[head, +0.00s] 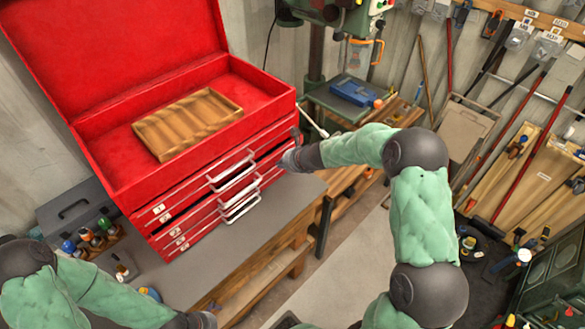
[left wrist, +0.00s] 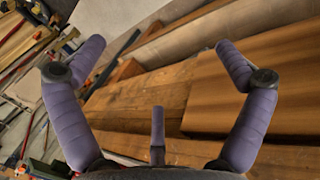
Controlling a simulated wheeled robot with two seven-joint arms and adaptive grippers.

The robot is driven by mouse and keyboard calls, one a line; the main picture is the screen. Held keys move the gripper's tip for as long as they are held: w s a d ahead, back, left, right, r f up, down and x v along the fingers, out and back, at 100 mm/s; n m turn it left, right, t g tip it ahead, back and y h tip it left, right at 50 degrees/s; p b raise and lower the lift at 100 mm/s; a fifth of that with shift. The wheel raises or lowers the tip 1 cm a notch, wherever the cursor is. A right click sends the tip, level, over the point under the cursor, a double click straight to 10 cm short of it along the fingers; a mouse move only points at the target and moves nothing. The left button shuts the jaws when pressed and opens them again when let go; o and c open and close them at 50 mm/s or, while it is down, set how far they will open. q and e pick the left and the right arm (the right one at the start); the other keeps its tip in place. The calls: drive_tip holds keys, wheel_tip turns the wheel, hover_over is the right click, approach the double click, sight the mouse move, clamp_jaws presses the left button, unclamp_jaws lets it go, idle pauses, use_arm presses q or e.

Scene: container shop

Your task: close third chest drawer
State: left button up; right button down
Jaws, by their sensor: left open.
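A red chest (head: 108,165) stands on the grey bench top with its lid raised. Its front has several stacked drawers with white handles (head: 240,195). Dark gaps show between some drawers, so at least one stands slightly out; I cannot tell exactly which. My right gripper (head: 290,160) is at the right end of the chest's drawer front, close to it; contact and finger state are unclear. My left gripper (head: 207,319) is low at the bottom edge, in front of the chest. In the left wrist view its purple fingers (left wrist: 160,65) are spread wide with nothing between them, facing wooden planks.
A wooden tray (head: 187,122) lies in the chest's open top. The grey bench top (head: 225,250) is bare in front of the drawers. Small bottles (head: 88,235) stand left of the chest.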

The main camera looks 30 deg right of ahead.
drive_tip(key=shift+w+a+r+p, duration=0.1)
drive_tip(key=shift+w+a+p, duration=0.15)
drive_tip(key=shift+w, duration=0.35)
drive_tip(key=shift+w+a+p, duration=0.2)
drive_tip(key=shift+w, duration=0.4)
drive_tip(key=shift+s+d, duration=0.1)
